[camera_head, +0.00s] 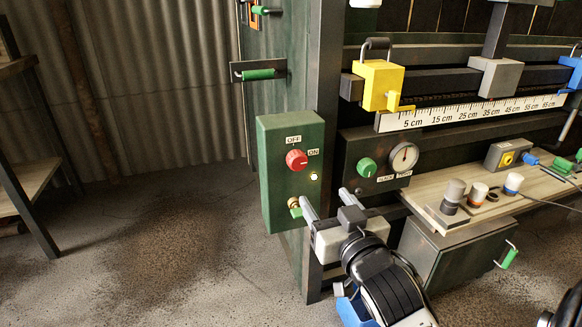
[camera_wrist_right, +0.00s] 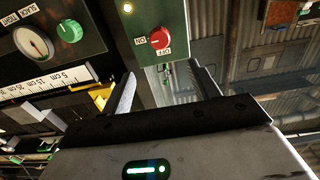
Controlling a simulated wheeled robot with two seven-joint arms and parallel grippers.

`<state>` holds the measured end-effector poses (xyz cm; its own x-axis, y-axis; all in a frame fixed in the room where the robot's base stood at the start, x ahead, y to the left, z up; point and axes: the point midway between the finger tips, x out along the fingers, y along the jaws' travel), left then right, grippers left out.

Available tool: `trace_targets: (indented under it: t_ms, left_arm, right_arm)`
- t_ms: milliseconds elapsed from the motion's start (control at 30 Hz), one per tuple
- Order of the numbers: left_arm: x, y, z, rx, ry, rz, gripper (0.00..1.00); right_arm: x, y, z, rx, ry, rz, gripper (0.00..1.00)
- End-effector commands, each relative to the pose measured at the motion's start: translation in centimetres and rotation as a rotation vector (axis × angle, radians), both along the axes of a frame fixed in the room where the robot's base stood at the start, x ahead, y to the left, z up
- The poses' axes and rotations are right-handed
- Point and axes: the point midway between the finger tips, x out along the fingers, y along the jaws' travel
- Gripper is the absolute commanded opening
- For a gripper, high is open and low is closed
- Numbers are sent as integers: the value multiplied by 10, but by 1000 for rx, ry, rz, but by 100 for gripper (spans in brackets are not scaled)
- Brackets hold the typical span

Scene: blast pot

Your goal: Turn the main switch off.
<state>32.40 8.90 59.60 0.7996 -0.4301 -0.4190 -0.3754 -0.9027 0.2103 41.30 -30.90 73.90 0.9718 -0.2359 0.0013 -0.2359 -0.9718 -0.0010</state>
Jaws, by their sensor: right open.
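The main switch is a red round knob (camera_head: 296,159) on the front of a green box (camera_head: 275,215), with an OFF label (camera_head: 293,139) above it and an ON label (camera_head: 313,152) at its upper right. A small lamp (camera_head: 313,176) below it glows. The red knob (camera_wrist_right: 160,39) also shows in the right wrist view, beyond the fingers. Its exact pointing direction is too small to tell. My right gripper (camera_head: 328,202) is open and empty, below and right of the knob and apart from it; its spread fingers also show in the wrist view (camera_wrist_right: 165,88). My left gripper is out of view.
A brass fitting with a green part (camera_head: 294,207) sits low on the box. A panel with a green knob (camera_head: 366,168) and a dial gauge (camera_head: 403,157) is close on the right. A yellow clamp (camera_head: 378,83) stands above. The floor at left is open.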

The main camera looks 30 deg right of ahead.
Motion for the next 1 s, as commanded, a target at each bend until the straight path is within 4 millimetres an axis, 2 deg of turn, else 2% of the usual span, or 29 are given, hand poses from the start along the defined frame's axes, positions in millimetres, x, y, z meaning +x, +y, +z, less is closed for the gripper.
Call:
trace_targets:
  t_ms: [400, 600, 800, 1000]
  left_arm:
    - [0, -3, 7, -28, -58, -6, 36]
    - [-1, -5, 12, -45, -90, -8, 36]
    - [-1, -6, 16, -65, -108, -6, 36]
    - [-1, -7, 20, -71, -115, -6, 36]
  right_arm:
    - [85, -20, 0, -2, -1, 2, 61]
    - [121, -29, 0, -3, 0, 2, 61]
    - [140, -33, 0, -1, 1, 2, 61]
    - [144, -34, 1, -1, 2, 3, 61]
